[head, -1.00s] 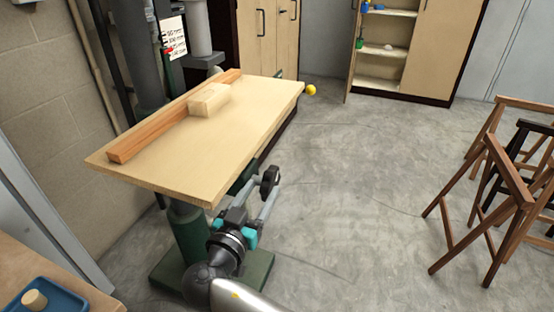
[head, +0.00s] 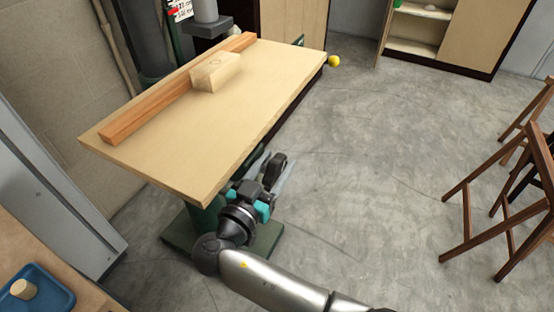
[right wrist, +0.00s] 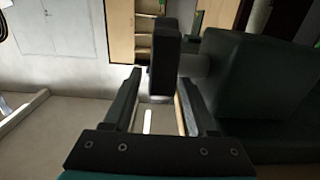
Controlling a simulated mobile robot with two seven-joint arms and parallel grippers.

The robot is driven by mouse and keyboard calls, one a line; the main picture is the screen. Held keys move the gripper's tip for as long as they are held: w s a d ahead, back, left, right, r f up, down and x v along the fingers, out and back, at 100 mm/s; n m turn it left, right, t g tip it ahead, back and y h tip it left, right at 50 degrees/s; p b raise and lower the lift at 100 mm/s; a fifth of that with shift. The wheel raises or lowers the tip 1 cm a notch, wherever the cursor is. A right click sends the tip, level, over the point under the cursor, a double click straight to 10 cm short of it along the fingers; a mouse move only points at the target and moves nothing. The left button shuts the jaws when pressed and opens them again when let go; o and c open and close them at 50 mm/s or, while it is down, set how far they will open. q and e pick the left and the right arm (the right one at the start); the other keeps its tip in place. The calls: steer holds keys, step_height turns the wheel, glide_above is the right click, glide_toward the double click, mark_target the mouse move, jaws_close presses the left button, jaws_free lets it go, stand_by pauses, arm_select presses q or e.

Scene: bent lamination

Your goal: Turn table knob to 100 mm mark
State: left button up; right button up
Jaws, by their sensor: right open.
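The drill press table (head: 230,120) is a pale wooden board. Below its front edge, a dark knob (head: 276,164) shows at my right gripper (head: 272,172). In the right wrist view the knob (right wrist: 165,62) is a dark upright bar on a grey shaft that comes from a dark block at right. The right gripper (right wrist: 158,80) is open, its two fingers pointing at the knob, with the knob roughly between the tips. I cannot tell if they touch. A white scale card (head: 181,9) with a red pointer shows at the top, partly cut off. My left gripper is not in view.
A wooden fence (head: 150,105) and a pale block (head: 216,72) lie on the table. A yellow ball (head: 334,61) is at its far right corner. A blue tray (head: 45,290) is at lower left, wooden stools (head: 500,200) at right. The floor between is clear.

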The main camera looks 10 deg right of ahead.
jaws_close()
stand_by(0.3)
stand_by(0.5)
